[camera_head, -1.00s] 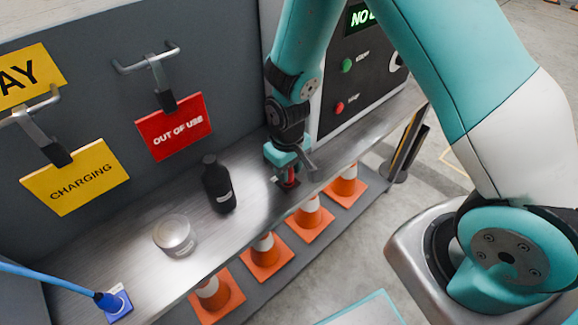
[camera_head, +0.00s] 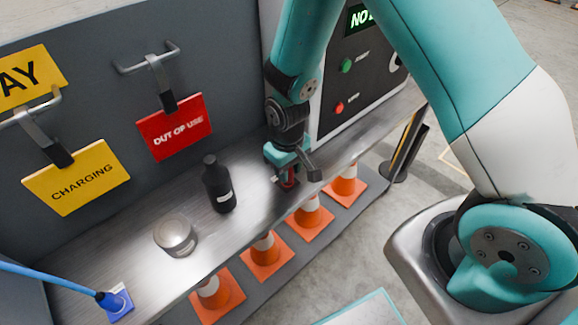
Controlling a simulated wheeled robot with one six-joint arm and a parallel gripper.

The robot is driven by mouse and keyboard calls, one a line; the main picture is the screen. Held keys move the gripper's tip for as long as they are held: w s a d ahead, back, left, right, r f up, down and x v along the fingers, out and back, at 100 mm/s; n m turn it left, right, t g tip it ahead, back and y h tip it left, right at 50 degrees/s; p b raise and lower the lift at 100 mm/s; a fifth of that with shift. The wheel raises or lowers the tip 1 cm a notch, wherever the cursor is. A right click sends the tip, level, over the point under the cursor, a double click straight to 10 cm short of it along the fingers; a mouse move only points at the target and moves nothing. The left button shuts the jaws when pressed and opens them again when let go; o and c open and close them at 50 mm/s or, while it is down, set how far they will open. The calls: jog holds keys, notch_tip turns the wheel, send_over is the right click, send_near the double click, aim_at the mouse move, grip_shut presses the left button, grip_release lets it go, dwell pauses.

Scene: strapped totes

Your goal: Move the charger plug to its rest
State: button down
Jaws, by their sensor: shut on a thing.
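My gripper (camera_head: 290,170) is low over the right part of the metal shelf (camera_head: 247,208), just in front of the control panel. It is shut on a small red piece (camera_head: 288,182); the fingers hide most of it, and I cannot tell what it is or whether it touches the shelf. A blue cable (camera_head: 45,278) comes in from the left edge and ends in a dark blue plug (camera_head: 106,299), which looks like the charger plug. The plug sits at a blue square block (camera_head: 120,306) on the shelf's left end, far from my gripper.
A black bottle (camera_head: 218,186) and a round lidded tin (camera_head: 176,236) stand on the shelf between plug and gripper. A red sign (camera_head: 177,134) and a yellow charging sign (camera_head: 78,180) hang behind. Orange cones (camera_head: 266,255) stand below.

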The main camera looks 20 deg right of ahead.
jog(key=shift+f+b, duration=0.4)
jog(key=shift+f, duration=0.2)
jog(key=c, duration=0.7)
grip_release()
jog(key=shift+c, duration=0.2)
notch_tip(320, 180, up, 18)
jog(key=p, duration=0.2)
jog(key=shift+f, duration=0.25)
jog(key=s+a+r+n+y+p, duration=0.1)
jog(key=s+a+r+y+p, duration=0.1)
jog(key=s+r+p, duration=0.3)
jog(key=s+a+r+n+y+p, duration=0.2)
jog(key=s+r+p, duration=0.3)
jog(key=s+r, duration=0.8)
notch_tip(320, 180, up, 5)
jog(key=shift+s+a+r, duration=0.15)
jog(key=shift+s+r, duration=0.05)
jog(key=shift+s, duration=0.1)
